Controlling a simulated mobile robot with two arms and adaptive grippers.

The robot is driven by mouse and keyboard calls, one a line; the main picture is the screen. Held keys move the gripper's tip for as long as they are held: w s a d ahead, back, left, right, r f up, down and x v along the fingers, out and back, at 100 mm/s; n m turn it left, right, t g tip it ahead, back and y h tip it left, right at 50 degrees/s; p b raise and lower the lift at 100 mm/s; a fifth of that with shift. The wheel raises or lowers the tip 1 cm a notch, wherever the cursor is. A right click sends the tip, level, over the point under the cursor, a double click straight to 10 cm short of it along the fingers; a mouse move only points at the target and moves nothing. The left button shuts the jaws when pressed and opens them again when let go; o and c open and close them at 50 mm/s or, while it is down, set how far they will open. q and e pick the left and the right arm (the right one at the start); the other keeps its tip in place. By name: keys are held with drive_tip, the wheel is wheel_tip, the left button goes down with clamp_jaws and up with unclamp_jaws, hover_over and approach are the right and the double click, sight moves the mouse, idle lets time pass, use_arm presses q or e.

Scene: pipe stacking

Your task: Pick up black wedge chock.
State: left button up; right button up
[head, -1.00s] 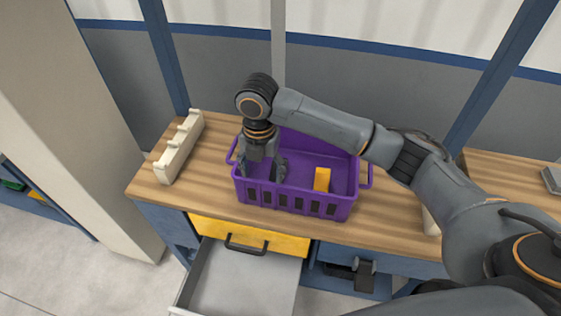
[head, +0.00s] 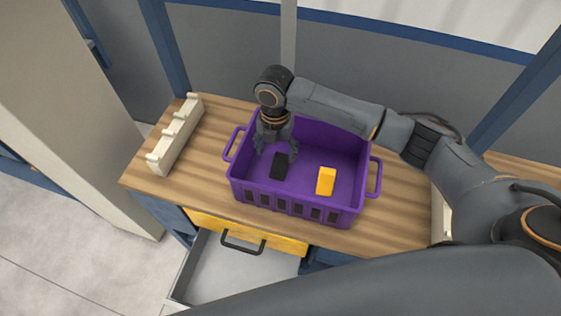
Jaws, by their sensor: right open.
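The black wedge chock (head: 280,166) lies on the floor of the purple crate (head: 290,203), left of its middle. My right gripper (head: 276,152) points down over the left back part of the crate. Its fingers are spread and empty, just above and behind the chock. Whether a finger touches the chock cannot be told. My left gripper is not in the picture.
A yellow block (head: 326,181) stands in the crate to the right of the chock. A cream notched rack (head: 175,136) stands on the wooden bench (head: 205,195) left of the crate. An open drawer with a yellow front (head: 285,243) sticks out below the bench.

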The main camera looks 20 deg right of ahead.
sight(280, 164)
drive_tip(key=shift+f, duration=0.6)
drive_tip(key=shift+w+d+f, duration=0.15)
drive_tip(key=shift+f, duration=0.15)
drive_tip(key=shift+d+f, duration=0.1)
drive_tip(key=shift+f, duration=0.2)
drive_tip(key=f, duration=0.1)
drive_tip(key=f+p, duration=0.1)
drive_tip(key=f, duration=0.1)
drive_tip(key=shift+d+f+p, duration=0.2)
drive_tip(key=shift+d+p, duration=0.1)
drive_tip(key=shift+p, duration=0.05)
drive_tip(key=shift+w+f, duration=0.1)
drive_tip(key=shift+f, duration=0.5)
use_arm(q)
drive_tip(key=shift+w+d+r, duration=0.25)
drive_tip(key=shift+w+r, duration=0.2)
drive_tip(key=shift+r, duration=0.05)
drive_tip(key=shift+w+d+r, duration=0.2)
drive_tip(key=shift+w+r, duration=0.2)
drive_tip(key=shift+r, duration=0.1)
use_arm(e)
drive_tip(key=shift+c, duration=1)
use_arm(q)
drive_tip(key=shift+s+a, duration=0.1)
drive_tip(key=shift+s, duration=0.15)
use_arm(e)
drive_tip(key=c, duration=1.1)
